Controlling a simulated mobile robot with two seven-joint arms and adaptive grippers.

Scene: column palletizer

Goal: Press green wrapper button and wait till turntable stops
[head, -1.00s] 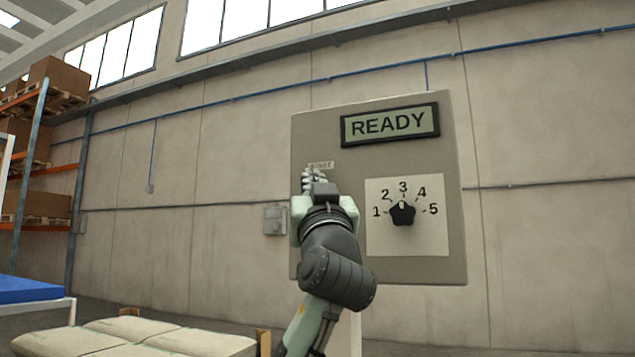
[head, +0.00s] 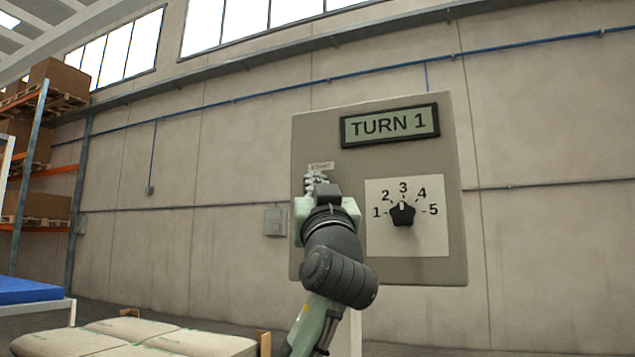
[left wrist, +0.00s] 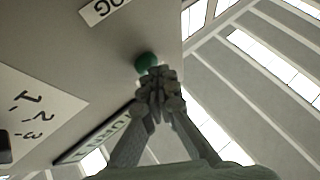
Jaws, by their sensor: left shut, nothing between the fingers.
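The grey control panel (head: 375,260) stands ahead. Its display (head: 390,125) reads "TURN 1". A black dial (head: 402,213) on a white plate with numbers 1 to 5 points at 3. A small label (head: 321,166) sits above my left gripper (head: 315,178). In the head view the gripper hides the button. In the left wrist view the green button (left wrist: 146,61) shows on the panel, right at the tips of my shut, empty left gripper (left wrist: 156,75). I cannot tell for sure whether they touch. My right gripper is not in view.
Filled sacks (head: 180,340) lie at the bottom left beside wooden posts. A blue surface (head: 28,290) is at the left edge. A rack with boxes on pallets (head: 45,205) stands far left. A concrete wall is behind the panel.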

